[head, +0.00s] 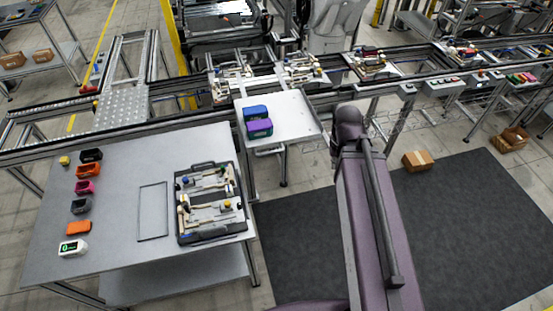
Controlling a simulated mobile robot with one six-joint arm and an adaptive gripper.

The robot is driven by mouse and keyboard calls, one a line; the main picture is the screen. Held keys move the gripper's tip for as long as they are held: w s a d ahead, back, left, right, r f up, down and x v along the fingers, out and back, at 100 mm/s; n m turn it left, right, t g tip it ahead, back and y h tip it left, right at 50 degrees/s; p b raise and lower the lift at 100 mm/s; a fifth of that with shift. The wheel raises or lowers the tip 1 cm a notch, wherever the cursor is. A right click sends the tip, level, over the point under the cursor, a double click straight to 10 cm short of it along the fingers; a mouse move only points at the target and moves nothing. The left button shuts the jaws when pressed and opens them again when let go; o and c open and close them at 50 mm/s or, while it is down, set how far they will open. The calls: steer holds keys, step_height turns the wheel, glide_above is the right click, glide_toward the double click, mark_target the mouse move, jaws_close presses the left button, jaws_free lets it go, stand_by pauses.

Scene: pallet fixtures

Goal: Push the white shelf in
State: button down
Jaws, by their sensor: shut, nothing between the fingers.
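The white shelf (291,108) stands out from the front of the conveyor line, near the middle of the head view. A blue box (256,112) and a purple box (259,128) sit on its left part. Something like a handle shows below its front edge. My dark purple arm rises from the bottom of the view, to the right of the shelf, and ends in a rounded joint. My gripper is not in view, so its place relative to the shelf cannot be seen.
A grey table (120,200) at the left holds a black fixture tray (212,237), several small coloured boxes and a white display device (72,248). The conveyor (180,128) runs behind. Floor between table and mat is clear.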

step_height(320, 180, down, 20)
steer(key=b, duration=1.9)
steer(key=shift+f, duration=0.15)
